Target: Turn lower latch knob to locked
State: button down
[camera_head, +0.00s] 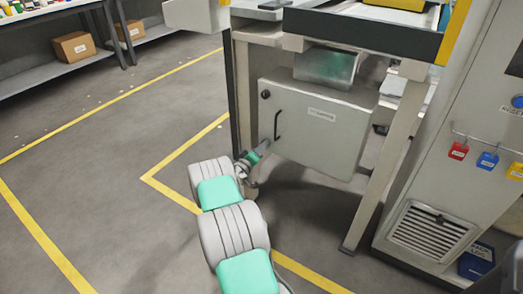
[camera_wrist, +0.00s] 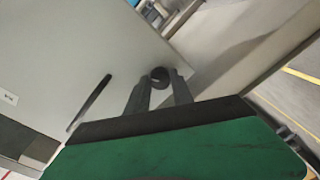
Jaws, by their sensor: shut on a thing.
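A light grey cabinet door (camera_head: 325,125) hangs under the machine in the head view. A black upper latch knob (camera_head: 265,94) is at its top left, and a dark bar handle (camera_head: 278,125) is below that. My gripper (camera_head: 265,146) is at the door's lower left corner and hides the lower knob there. In the wrist view, my gripper (camera_wrist: 162,80) has one finger on each side of the round black lower latch knob (camera_wrist: 159,73), shut on it. The handle (camera_wrist: 90,101) lies to its left. I cannot tell which way the knob is turned.
A slanted grey machine leg (camera_head: 385,165) stands right of the door. A control cabinet (camera_head: 445,190) with coloured tags and a vent is at the far right. Yellow floor lines (camera_head: 75,120) cross the open floor at left. Shelves with cardboard boxes (camera_head: 75,47) are at upper left.

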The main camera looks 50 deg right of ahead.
jog(key=n+b, duration=0.1)
jog(key=n, duration=1.1)
jog(key=shift+w+n+g, duration=0.1)
jog(key=shift+n+g, duration=0.2)
jog(key=shift+g, duration=0.1)
dwell(0.3)
jog(key=c, duration=1.1)
grip_release()
jog(key=a+p, duration=0.1)
jog(key=a, duration=0.6)
jog(key=shift+s+a+r+p, duration=0.25)
jog(key=shift+s+a+p, duration=0.15)
